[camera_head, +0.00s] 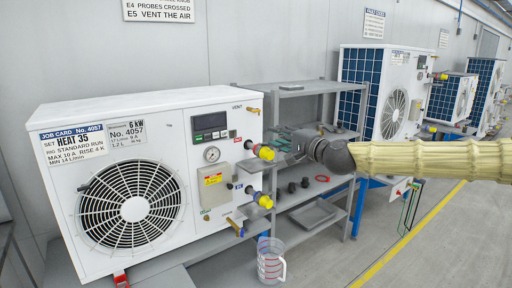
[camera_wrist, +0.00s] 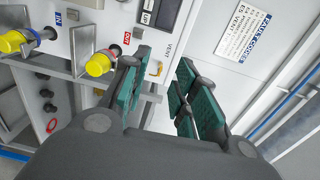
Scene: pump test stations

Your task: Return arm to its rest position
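My gripper (camera_head: 284,139) is at the end of my arm, in a cream ribbed sleeve that reaches in from the right in the head view. It hangs in front of the grey shelf, just right of the white pump unit (camera_head: 215,200). In the wrist view my gripper (camera_wrist: 163,78) has its two green-padded fingers apart, with nothing held between them. The upper yellow-capped port (camera_head: 264,152) is close to the left of the gripper; whether they touch is unclear. In the wrist view this yellow cap (camera_wrist: 98,65) lies left of the fingers.
A lower yellow-capped port (camera_head: 263,200) sits on the unit. A clear measuring jug (camera_head: 271,262) stands below it. The grey shelf (camera_head: 300,92) behind holds small dark parts. More units (camera_head: 398,90) line the wall at right. The floor (camera_head: 430,255) at lower right is clear.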

